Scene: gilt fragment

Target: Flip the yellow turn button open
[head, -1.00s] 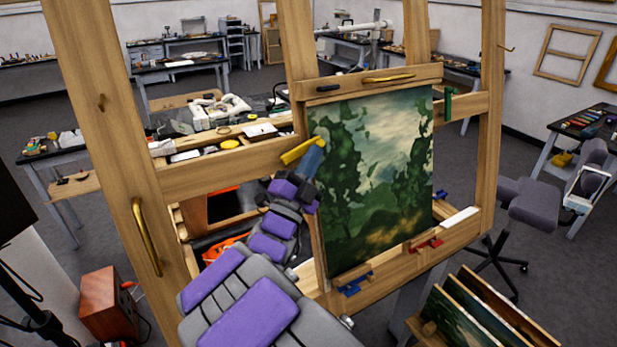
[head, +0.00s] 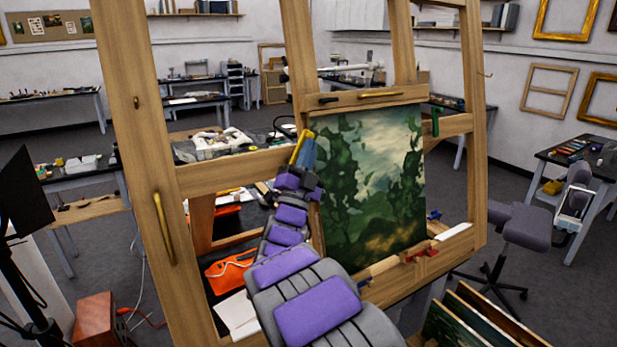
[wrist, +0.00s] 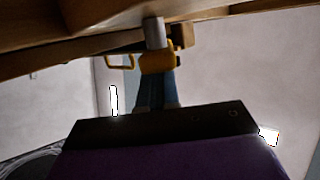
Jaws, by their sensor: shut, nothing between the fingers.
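The yellow turn button (head: 299,148) is on the easel frame at the painting's upper left edge. It stands steeply, leaning slightly right at the top. My gripper (head: 309,142), with blue fingers, is shut and empty just right of the button, seemingly against its side. The wrist view shows the yellow button (wrist: 158,62) beneath a grey pin, right at the tips of my blue fingers (wrist: 155,92); exact contact is hard to tell. The green landscape painting (head: 372,185) sits in the easel frame, right of my gripper.
A green turn button (head: 435,121) stands at the painting's upper right, and a red one (head: 420,253) lies at the bottom right. The wooden easel post (head: 147,170) with a brass handle stands left of my arm. Framed canvases (head: 490,318) lean at the lower right.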

